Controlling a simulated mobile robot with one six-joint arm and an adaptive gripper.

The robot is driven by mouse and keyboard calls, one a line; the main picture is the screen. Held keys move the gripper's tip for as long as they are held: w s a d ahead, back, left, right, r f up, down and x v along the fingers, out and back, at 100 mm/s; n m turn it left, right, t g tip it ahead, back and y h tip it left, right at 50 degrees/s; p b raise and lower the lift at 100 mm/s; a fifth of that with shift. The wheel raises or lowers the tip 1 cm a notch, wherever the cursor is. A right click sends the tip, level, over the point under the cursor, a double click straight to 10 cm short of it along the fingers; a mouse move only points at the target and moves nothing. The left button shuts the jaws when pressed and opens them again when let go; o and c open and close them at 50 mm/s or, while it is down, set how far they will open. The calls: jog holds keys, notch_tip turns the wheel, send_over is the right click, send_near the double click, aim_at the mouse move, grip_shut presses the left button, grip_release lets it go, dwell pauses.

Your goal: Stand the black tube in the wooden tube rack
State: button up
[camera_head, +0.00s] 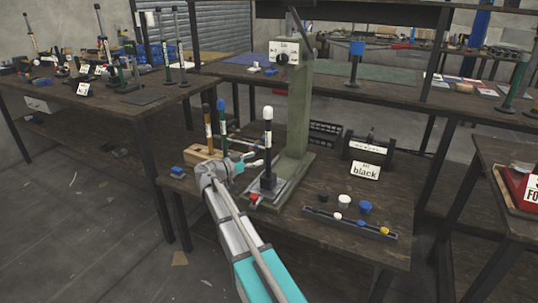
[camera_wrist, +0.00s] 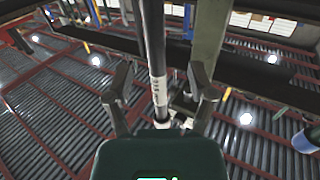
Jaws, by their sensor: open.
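The black tube (camera_head: 268,137) with a white label and white cap stands upright on the base of the green press (camera_head: 297,115). In the wrist view the black tube (camera_wrist: 154,50) runs upward between the two fingers of my gripper (camera_wrist: 160,84), with gaps on both sides. My gripper (camera_head: 252,163) is open and reaches the tube from the left in the head view. The wooden tube rack (camera_head: 197,154) is left of the press, behind my gripper. It holds a brown tube with a black cap (camera_head: 207,127) and a dark green tube with a blue cap (camera_head: 222,122).
A sign reading "black" (camera_head: 365,170) stands at a dark holder right of the press. Loose caps (camera_head: 344,201) and a narrow cap tray (camera_head: 350,223) lie at the front right. A blue block (camera_head: 177,172) lies at the bench's left edge. A shelf post stands behind the rack.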

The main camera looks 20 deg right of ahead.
aim_at(268, 155)
jog(key=shift+d, duration=0.35)
jog(key=shift+w+d+f, duration=0.1)
jog(key=shift+w+d, duration=0.05)
jog(key=shift+d, duration=1.1)
jog(key=shift+w+d+f, duration=0.1)
jog(key=shift+d, duration=1.15)
jog(key=shift+c, duration=0.2)
grip_shut()
